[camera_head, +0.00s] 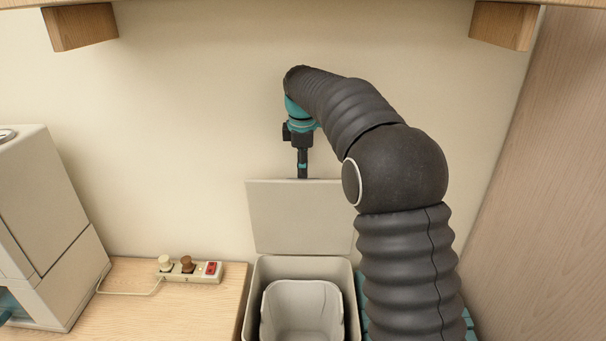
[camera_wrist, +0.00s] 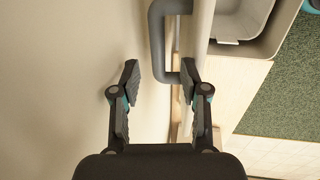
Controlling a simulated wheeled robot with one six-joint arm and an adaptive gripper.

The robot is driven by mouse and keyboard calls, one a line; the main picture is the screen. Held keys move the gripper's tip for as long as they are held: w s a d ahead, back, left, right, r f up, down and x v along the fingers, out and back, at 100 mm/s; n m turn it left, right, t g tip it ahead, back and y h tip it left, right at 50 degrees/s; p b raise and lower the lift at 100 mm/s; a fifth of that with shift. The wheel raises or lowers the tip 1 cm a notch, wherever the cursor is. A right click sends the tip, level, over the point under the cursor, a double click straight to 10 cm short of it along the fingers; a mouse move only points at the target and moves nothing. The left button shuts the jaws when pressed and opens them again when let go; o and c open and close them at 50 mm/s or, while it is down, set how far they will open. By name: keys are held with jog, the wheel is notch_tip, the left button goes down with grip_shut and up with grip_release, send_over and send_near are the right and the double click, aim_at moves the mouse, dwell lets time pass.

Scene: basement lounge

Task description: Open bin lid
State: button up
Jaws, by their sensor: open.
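The bin's pale lid (camera_head: 300,222) stands upright at the back of the bin (camera_head: 254,305), against the wall side. The bin's opening is uncovered, and a light inner bucket (camera_head: 303,296) shows inside. My gripper (camera_head: 302,173) points down at the lid's top edge. In the wrist view my gripper (camera_wrist: 160,72) is open. A dark grey U-shaped handle (camera_wrist: 157,40) shows between its fingers, beside the lid's edge (camera_wrist: 202,28). The fingers are apart from each other, and I cannot tell whether one touches the handle.
A wooden counter (camera_head: 190,300) at the left carries a power strip (camera_head: 188,271) and a pale appliance (camera_head: 45,220). The cream wall (camera_head: 190,130) is close behind the lid. A wooden panel (camera_head: 540,200) stands at the right. A shelf with brackets (camera_head: 82,27) is overhead.

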jog(key=shift+s+r, duration=0.15)
jog(key=shift+r, duration=0.75)
